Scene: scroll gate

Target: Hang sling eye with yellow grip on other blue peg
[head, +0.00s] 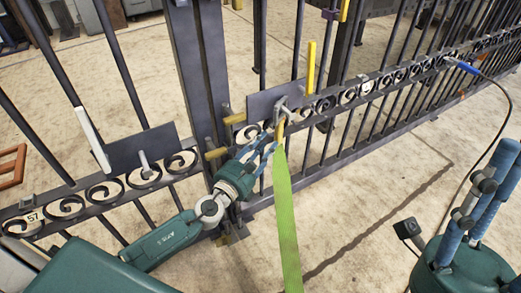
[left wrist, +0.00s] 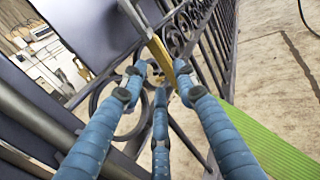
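The green sling (head: 284,215) hangs down from an upper eye with a yellow part (head: 281,131), close to a grey peg (head: 283,106) on the right dark plate (head: 262,103). A second grey peg (head: 145,164) stands out from the left dark plate (head: 125,153), with nothing on it. Neither peg looks clearly blue. My left gripper (head: 268,148) is at the sling eye; in the left wrist view its fingers (left wrist: 160,80) surround a yellow piece (left wrist: 182,76). Their contact with it is unclear. My right gripper (head: 490,165) is open and empty at lower right.
The dark scroll gate (head: 190,75) spans the view, with brass-coloured stubs (head: 216,153) near its middle post. A yellow bar (head: 311,65) and a white bar (head: 92,136) rise beside the plates. A black cable (head: 507,110) with a blue end hangs right.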

